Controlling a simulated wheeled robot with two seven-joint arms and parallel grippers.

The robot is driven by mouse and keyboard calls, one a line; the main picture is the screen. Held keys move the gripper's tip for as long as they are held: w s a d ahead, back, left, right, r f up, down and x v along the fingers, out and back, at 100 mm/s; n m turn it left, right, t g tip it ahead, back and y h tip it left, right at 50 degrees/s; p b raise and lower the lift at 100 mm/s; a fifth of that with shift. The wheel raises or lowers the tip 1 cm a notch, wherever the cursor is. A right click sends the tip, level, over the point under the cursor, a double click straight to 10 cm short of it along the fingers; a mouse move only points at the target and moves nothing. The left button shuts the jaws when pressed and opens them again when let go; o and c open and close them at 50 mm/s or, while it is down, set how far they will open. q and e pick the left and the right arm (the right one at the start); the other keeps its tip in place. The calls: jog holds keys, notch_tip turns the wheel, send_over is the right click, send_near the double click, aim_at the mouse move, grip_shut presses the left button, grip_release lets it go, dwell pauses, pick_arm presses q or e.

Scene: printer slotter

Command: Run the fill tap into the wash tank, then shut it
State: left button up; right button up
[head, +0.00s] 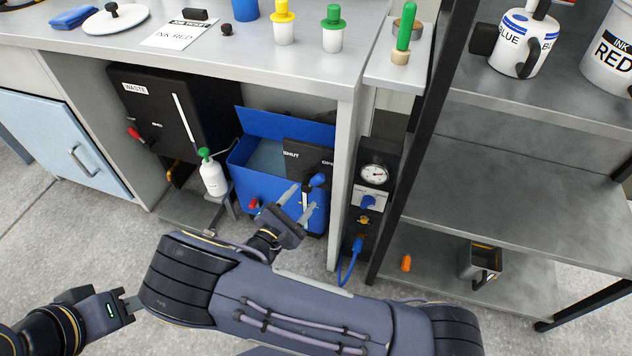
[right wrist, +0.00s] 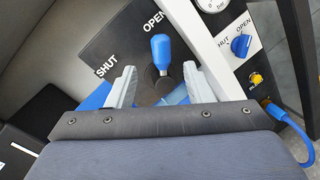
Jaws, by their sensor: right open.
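The blue wash tank (head: 245,180) stands under the bench with a blue-grey surface showing inside; I cannot tell its level. The fill tap's blue knob (head: 318,180) is in front of a black plate marked SHUT and OPEN. In the right wrist view the knob (right wrist: 160,48) is nearer the OPEN mark. My right gripper (head: 300,203) is open, its fingers pointing at the tap. In its wrist view the fingertips (right wrist: 160,82) lie either side of the tap's stem, with no clear contact. My left gripper (head: 128,304) is low at the left, away from the tank; its jaws are unclear.
A white bottle with green cap (head: 212,176) stands left of the tank, beside the black WASTE box (head: 150,110). Right of the tank is a panel with a gauge (head: 374,174) and another blue knob (head: 368,202). The bench edge overhangs; a shelf rack (head: 540,190) stands at right.

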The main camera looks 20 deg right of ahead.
aim_at(314, 183)
jog(key=b+x, duration=0.1)
jog(key=x, duration=0.5)
jog(key=shift+w+d, duration=0.15)
jog(key=shift+d, duration=0.15)
grip_shut()
